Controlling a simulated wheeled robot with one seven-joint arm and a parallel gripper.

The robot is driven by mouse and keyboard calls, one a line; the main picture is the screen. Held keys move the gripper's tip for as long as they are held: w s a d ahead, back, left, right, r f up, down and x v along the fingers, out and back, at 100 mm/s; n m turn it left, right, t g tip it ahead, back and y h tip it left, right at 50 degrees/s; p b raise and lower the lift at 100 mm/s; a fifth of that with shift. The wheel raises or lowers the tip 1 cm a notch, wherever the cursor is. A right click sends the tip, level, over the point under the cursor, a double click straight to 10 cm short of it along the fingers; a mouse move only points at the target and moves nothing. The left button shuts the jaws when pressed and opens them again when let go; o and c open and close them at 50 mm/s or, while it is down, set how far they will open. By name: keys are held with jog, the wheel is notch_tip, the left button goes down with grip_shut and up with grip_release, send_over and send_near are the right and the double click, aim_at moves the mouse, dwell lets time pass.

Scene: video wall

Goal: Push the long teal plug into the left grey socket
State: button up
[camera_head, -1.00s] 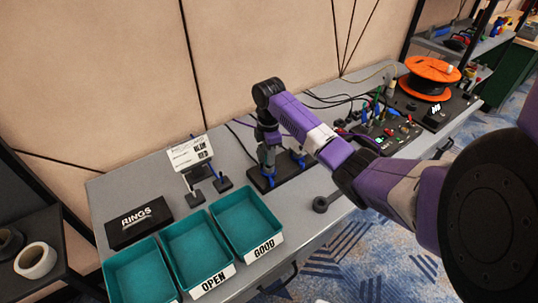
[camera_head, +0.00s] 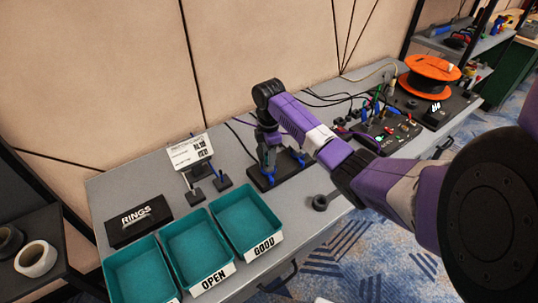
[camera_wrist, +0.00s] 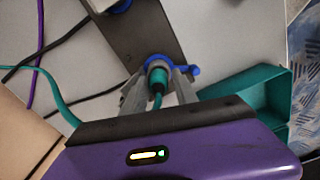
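The teal plug (camera_wrist: 157,76) shows end-on in the wrist view, with its teal cable running off to the left. My gripper (camera_wrist: 160,74) has one finger on each side of the plug and appears shut on it. A blue collar with a side lever (camera_wrist: 187,70) surrounds the plug's far end at the dark base plate (camera_wrist: 148,33); how deep the plug sits is hidden. A second blue collar (camera_wrist: 120,5) is at the top edge. In the head view my gripper (camera_head: 266,158) points down at the black base (camera_head: 293,173). The grey socket bodies are mostly hidden.
Teal trays (camera_head: 247,222) stand at the table's front left, beside the black RINGS box (camera_head: 138,222). A small label stand (camera_head: 190,153) is left of the base. A black ring (camera_head: 320,202) lies to its right. Loose cables (camera_wrist: 62,45) cross the table; a panel with cables (camera_head: 385,132) stands farther right.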

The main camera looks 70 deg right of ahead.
jog(key=shift+w+d, duration=0.15)
jog(key=shift+r, duration=0.2)
notch_tip(320, 180, up, 7)
jog(key=shift+r+b, duration=0.2)
jog(key=shift+b, duration=0.2)
dwell(0.6)
